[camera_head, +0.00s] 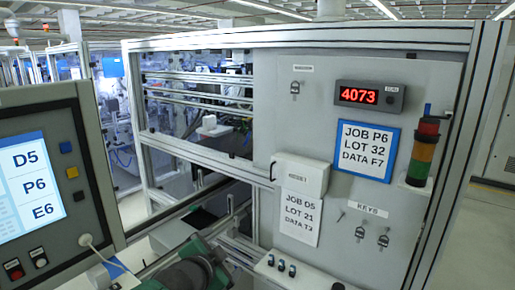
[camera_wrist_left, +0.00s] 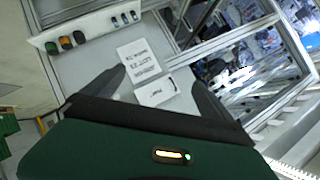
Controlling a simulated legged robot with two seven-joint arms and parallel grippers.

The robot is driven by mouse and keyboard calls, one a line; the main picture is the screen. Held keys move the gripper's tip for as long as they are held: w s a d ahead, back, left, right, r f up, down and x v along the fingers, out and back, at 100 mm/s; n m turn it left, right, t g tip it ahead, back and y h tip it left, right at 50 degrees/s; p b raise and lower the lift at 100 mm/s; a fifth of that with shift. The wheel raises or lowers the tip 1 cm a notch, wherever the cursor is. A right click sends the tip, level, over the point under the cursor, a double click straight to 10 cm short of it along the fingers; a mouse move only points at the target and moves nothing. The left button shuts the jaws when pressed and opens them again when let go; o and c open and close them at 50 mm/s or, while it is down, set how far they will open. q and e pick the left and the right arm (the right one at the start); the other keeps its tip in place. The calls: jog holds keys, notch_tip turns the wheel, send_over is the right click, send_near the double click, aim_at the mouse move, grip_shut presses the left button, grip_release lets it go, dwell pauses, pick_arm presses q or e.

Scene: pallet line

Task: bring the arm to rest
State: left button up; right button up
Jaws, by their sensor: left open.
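My left arm shows at the bottom of the head view as a green and dark grey shape, in front of the machine frame and low between the screen console and the grey panel. My left gripper (camera_wrist_left: 159,74) is open in the left wrist view, with its two dark fingers spread apart and nothing held between them. Beyond the fingers are a printed white sheet (camera_wrist_left: 139,57) and a small white box (camera_wrist_left: 156,91) on a grey panel. The fingers look apart from both. My right gripper is not in view.
A grey panel (camera_head: 300,120) carries a red display (camera_head: 370,95), a blue-framed job sheet (camera_head: 366,149), a white box (camera_head: 301,174) and a stack light (camera_head: 423,150). A screen console (camera_head: 30,185) stands at left. Open floor (camera_head: 470,240) lies at right.

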pick_arm(q)
jog(key=s+a+f+n+g+y+b, duration=0.1)
jog(key=s+a+f+n+g+b, duration=0.15)
jog(key=f, duration=0.45)
jog(key=s+a+f+n+g+b, duration=0.15)
jog(key=s+f, duration=0.25)
jog(key=f, duration=0.4)
jog(key=s+a+f+n+g+y+b, duration=0.1)
jog(key=s+a+f+n, duration=0.1)
jog(key=s+f, duration=0.35)
jog(key=s+a+f+n+g+b, duration=0.1)
jog(key=s+f+n+g, duration=0.1)
jog(key=s+f, duration=0.4)
jog(key=s+a+f+n+g+b, duration=0.1)
jog(key=s+a+f+n+g, duration=0.1)
jog(key=s+f, duration=0.4)
jog(key=shift+a+f+n+b, duration=0.25)
jog(key=shift+f+n+b, duration=0.15)
jog(key=shift+f+n, duration=0.25)
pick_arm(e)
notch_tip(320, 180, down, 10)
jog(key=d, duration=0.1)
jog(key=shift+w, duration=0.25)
pick_arm(q)
jog(key=shift+a, duration=0.1)
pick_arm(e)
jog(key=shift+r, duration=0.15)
